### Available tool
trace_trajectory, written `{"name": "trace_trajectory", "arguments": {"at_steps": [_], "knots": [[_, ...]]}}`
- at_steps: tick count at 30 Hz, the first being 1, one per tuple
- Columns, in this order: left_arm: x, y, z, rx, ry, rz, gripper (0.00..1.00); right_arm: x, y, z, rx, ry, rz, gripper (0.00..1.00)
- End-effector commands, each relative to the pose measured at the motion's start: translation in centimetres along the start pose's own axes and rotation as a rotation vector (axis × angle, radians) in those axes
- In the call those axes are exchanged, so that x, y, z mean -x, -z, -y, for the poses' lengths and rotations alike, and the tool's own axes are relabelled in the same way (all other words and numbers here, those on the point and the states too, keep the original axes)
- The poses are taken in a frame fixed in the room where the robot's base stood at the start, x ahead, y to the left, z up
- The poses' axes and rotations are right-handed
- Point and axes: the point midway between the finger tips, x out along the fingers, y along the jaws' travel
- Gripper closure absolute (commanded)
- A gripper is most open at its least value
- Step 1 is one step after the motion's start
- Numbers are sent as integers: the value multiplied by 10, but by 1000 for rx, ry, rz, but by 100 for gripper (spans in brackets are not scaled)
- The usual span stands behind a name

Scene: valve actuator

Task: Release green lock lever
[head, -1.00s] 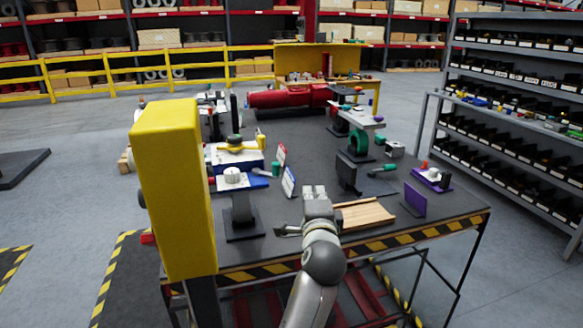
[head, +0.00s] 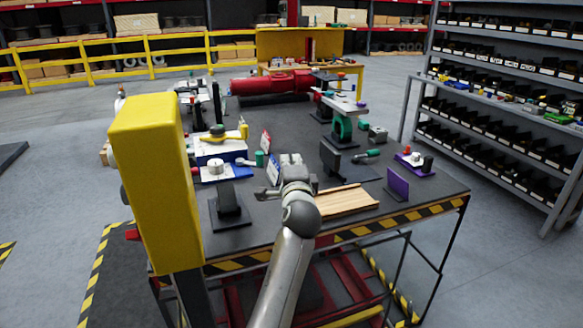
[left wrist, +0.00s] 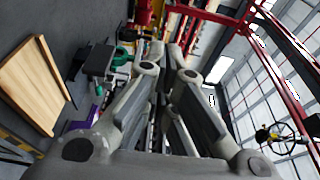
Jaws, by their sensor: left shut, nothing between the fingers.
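Several green parts are on the table, and I cannot tell for sure which is the lock lever. A green handle (head: 366,154) lies beside a black upright plate. A green ring (head: 342,128) stands on a black base farther back. A small green cylinder (head: 259,158) is near the white-and-blue sign. My left gripper (head: 290,160) is over the table, left of the wooden board and in front of these parts, apart from the handle. In the left wrist view its fingers (left wrist: 168,55) are close together and empty. Green parts (left wrist: 121,58) show beyond them. My right gripper is out of view.
A wooden board (head: 346,201) lies by the table's front edge. A purple plate (head: 397,185) and black upright plate (head: 330,159) stand right of my gripper. A yellow post (head: 150,185) blocks the left. A bare black stand (head: 229,208) is left of my arm.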

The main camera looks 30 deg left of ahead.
Motion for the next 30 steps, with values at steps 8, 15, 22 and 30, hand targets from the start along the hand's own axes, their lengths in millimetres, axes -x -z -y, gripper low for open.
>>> {"name": "trace_trajectory", "arguments": {"at_steps": [8, 15, 22, 30], "knots": [[-32, -9, 3, 0, -2, 2, 100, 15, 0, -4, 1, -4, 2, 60], [-22, -33, 1, 0, -1, 0, 100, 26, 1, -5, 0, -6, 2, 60], [-20, -38, 0, 0, 0, -1, 100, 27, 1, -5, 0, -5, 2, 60], [-20, -38, 0, 0, 0, -2, 100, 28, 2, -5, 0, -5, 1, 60]]}}
